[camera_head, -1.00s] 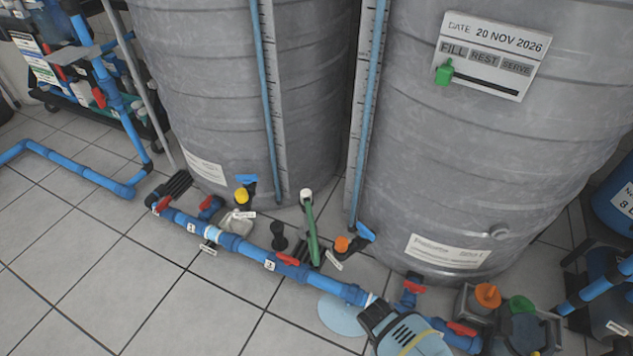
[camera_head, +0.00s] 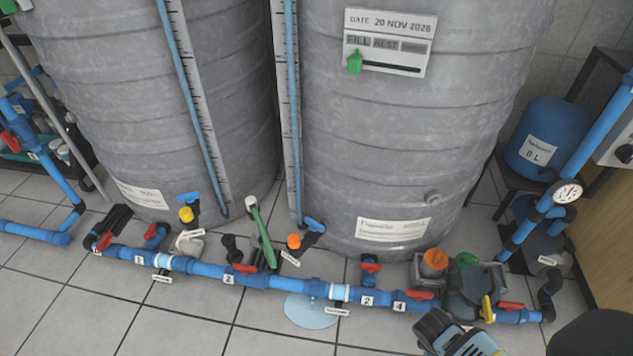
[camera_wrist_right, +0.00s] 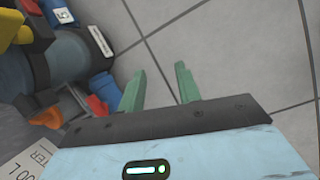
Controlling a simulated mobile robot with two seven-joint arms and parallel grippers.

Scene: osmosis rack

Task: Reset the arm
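My right gripper (camera_wrist_right: 159,70) shows in the right wrist view. Its two green fingers stand apart, with only bare grey floor tile between them. To their left is a dark grey pump-like part (camera_wrist_right: 70,50) with yellow and orange pieces and a red valve handle. In the head view a light blue housing with a dark grille (camera_head: 455,337), which looks like part of my right arm, is at the bottom, in front of the right end of the pipe run. My right fingers cannot be made out there. My left gripper is not in view.
Two big grey tanks (camera_head: 395,140) stand behind a blue floor pipe (camera_head: 205,270) with red valve handles. A green slider (camera_head: 355,63) sits under FILL on the date board. A blue vessel (camera_head: 550,130) and a gauge (camera_head: 567,192) stand right. Floor in front (camera_head: 90,310) is clear.

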